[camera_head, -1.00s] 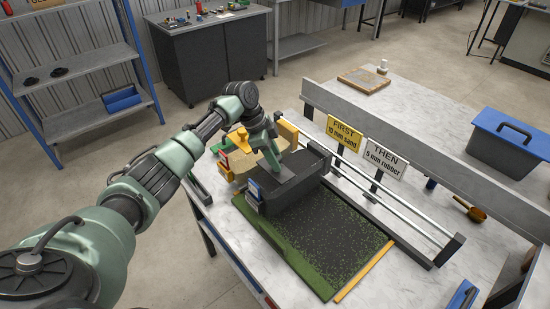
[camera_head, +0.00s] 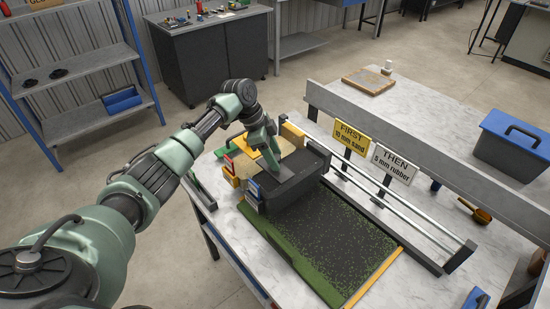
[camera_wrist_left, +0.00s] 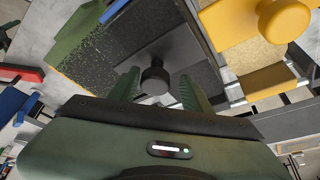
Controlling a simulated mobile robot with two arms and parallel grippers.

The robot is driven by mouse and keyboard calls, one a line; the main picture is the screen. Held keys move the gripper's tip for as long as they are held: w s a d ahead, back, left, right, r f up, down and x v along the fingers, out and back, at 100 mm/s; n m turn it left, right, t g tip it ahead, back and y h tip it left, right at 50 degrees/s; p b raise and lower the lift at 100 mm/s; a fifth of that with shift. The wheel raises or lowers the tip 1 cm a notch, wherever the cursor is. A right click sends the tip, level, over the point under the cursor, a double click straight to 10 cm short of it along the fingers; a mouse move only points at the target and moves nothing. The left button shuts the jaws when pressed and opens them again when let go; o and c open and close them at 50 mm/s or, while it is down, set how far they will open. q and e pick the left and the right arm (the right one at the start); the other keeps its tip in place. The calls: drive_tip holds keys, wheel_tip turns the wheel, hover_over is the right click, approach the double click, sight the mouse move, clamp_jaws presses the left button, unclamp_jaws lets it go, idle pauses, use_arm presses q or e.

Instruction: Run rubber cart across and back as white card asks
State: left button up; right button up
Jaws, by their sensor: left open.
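The dark rubber cart (camera_head: 293,182) sits at the far end of the turf strip, over its edge. Its black knob shows in the left wrist view (camera_wrist_left: 154,77). My left gripper (camera_head: 275,162) is at the cart's top; its open fingers stand either side of the knob, with a gap visible. The white card (camera_head: 394,166) reads "THEN 5 mm rubber" and the yellow card (camera_head: 352,138) reads "FIRST 10 mm sand". Dark granules lie across the green turf (camera_head: 340,240). My right gripper is out of view.
Metal rails (camera_head: 400,208) run along the turf's right side. The yellow knob (camera_wrist_left: 284,18) of the sand cart is close to my left gripper.

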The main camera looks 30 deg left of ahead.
use_arm(q)
drive_tip(key=shift+f, duration=0.2)
drive_tip(key=shift+r, duration=0.1)
drive_tip(key=shift+s+a+r, duration=0.1)
drive_tip(key=shift+a+r, duration=0.05)
drive_tip(key=shift+r, duration=0.15)
drive_tip(key=b+v, duration=0.2)
drive_tip(key=v, duration=0.5)
